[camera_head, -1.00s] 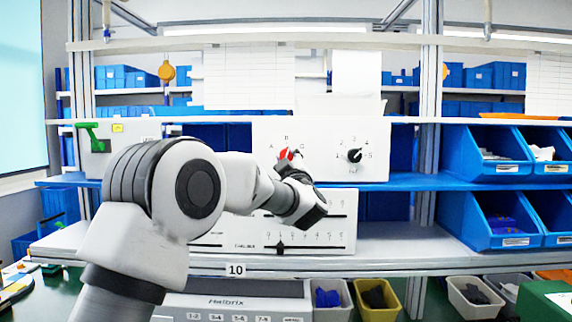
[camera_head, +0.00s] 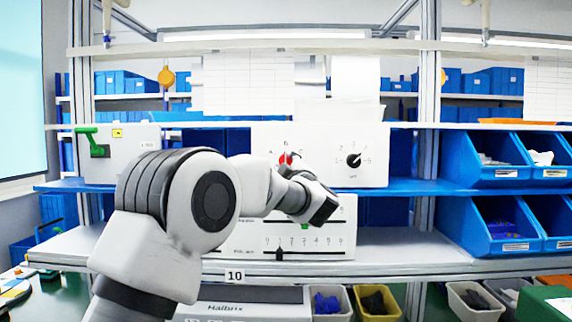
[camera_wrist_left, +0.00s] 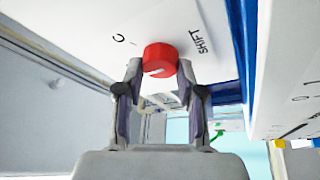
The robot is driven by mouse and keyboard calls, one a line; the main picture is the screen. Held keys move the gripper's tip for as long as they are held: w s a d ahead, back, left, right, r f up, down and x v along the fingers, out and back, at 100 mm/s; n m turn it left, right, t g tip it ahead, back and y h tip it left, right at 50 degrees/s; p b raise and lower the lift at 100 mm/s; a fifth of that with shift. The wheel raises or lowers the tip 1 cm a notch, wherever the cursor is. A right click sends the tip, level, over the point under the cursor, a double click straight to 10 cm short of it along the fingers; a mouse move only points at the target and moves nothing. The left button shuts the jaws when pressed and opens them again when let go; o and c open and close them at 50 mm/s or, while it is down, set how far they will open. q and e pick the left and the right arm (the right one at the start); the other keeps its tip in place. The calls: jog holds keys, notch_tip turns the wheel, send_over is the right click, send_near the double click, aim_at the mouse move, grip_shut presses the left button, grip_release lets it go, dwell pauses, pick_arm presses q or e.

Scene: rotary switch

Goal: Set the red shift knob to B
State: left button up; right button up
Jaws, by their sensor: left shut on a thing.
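The red shift knob (camera_head: 285,159) is on the upper white panel, below the letters A, B and C. Its visible red part looks about upright, toward B, but the fingers partly cover it and its exact pointing is hard to read. My left gripper (camera_head: 292,162) is at the knob, its arm coming from the lower left. In the left wrist view the red knob (camera_wrist_left: 160,57) sits between the two fingertips of the left gripper (camera_wrist_left: 158,70), which is shut on it. A white mark shows on the knob's near side. My right gripper is not in view.
A black rotary knob (camera_head: 354,160) with numbers is on the same panel, to the right. A box with a green lever (camera_head: 94,142) stands at the left. A slider panel (camera_head: 335,240) is below, partly behind my arm. Blue bins (camera_head: 490,160) stand at the right.

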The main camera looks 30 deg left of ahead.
pick_arm(q)
jog(key=o, duration=0.9)
jog(key=shift+c, duration=0.2)
jog(key=shift+o, duration=1.4)
jog(key=shift+w, duration=0.1)
jog(key=shift+w+f, duration=0.1)
jog(key=v, duration=1.2)
